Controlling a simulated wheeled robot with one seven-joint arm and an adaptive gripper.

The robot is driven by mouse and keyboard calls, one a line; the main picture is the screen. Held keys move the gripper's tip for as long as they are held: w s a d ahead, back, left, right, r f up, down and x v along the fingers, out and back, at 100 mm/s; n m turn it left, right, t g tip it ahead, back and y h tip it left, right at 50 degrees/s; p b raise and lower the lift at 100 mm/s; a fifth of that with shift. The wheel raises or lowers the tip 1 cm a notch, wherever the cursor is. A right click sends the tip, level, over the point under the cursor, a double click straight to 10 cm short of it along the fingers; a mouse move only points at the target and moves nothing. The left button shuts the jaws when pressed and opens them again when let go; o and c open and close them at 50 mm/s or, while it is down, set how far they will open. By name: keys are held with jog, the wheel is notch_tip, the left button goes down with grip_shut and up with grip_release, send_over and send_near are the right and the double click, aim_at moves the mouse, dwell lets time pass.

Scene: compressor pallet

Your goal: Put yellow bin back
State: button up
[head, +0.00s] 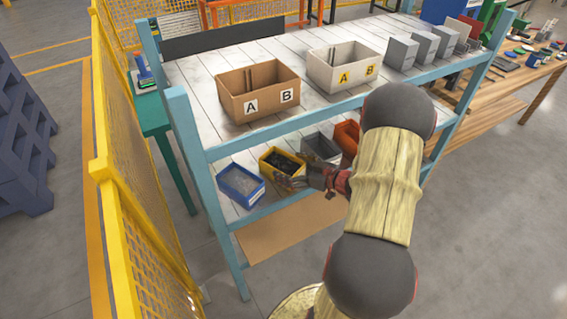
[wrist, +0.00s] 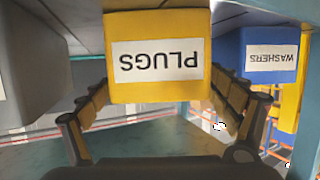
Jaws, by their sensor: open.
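The yellow bin (head: 268,169) stands on the lower shelf with dark contents inside. In the wrist view the yellow bin (wrist: 160,28) fills the top middle, its white PLUGS label upside down. My gripper (head: 300,180) is at the bin's front right in the head view. In the wrist view my open gripper (wrist: 160,88) has one finger on each side of the bin's front. Whether the fingertips touch the bin's sides I cannot tell.
A blue WASHERS bin (head: 240,196) stands left of the yellow bin; it shows at right in the wrist view (wrist: 270,38). A grey bin (head: 320,147) and an orange bin (head: 346,135) stand to the right. The upper shelf (head: 200,75) hangs over them. A yellow mesh fence (head: 135,220) is at left.

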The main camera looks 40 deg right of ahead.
jog(key=p+v, duration=0.2)
jog(key=v, duration=0.7)
jog(key=shift+p, duration=0.4)
jog(key=shift+s, duration=0.2)
